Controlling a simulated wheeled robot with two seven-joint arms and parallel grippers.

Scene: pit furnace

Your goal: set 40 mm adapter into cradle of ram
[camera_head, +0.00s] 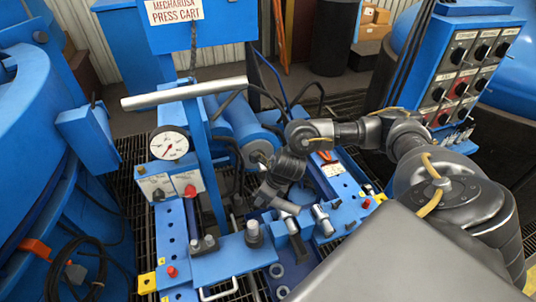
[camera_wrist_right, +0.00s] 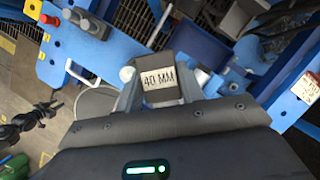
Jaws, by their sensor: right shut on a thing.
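My right gripper (camera_wrist_right: 160,85) is shut on the dark 40 mm adapter (camera_wrist_right: 157,92), whose white label reads "40 MM" between the two fingers. In the head view my right gripper (camera_head: 277,200) hangs over the middle of the blue press cart, in front of the ram. The ram is a blue cylinder (camera_head: 228,127) with a grey end facing me. The cradle is not clearly made out behind my wrist. The adapter looks apart from the ram, but the exact gap cannot be told. My left gripper is not in view.
A blue plate (camera_head: 225,264) with several upright metal pieces lies in front, with a white handle (camera_head: 218,290). A gauge (camera_head: 170,144), red button (camera_head: 190,191) and upright post (camera_head: 208,160) stand left. A control box (camera_head: 470,70) stands back right. Hoses loop behind the ram.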

